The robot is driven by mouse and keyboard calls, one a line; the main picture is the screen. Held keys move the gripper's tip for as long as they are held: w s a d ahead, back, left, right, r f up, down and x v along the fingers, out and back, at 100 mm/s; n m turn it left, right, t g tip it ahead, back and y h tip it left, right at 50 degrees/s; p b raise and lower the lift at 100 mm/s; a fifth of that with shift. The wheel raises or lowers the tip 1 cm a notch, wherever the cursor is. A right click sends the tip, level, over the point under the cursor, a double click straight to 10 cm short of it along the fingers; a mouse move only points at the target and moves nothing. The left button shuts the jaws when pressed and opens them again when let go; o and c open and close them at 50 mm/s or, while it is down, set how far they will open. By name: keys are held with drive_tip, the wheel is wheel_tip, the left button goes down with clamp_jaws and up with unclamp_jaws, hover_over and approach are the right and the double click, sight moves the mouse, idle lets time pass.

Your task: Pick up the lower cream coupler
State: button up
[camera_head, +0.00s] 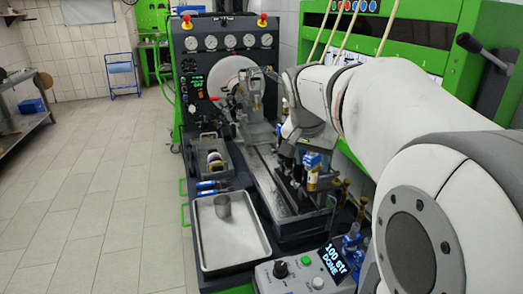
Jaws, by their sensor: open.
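Small round cream couplers sit in a dark grey bin (234,174) left of the bench's middle. The lower cream coupler (217,167) lies nearer to me in the bin, just below another pale one (213,156). They are small here, and their exact shape is hard to make out. My gripper (288,165) hangs from my arm to the right of the bin, over the bench's metal bed. It is open and apart from the couplers. My wrist and the fittings around it partly hide the fingers.
A metal tray (232,250) with a grey cup (222,205) stands nearer than the bin. Blue-handled tools (212,188) lie between them. Blue and brass fittings (318,172) crowd the right side. A control box (305,272) is in front. Floor at left is clear.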

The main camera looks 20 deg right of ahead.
sight(312, 172)
drive_tip(key=x, duration=0.2)
drive_tip(key=p+x, duration=0.1)
drive_tip(key=x, duration=0.4)
drive_tip(key=shift+w+d+f, duration=0.1)
drive_tip(key=shift+w+d, duration=0.1)
drive_tip(key=shift+w, duration=0.2)
drive_tip(key=shift+c, duration=0.6)
clamp_jaws()
wheel_tip(312, 172, up, 10)
drive_tip(key=shift+r, duration=0.1)
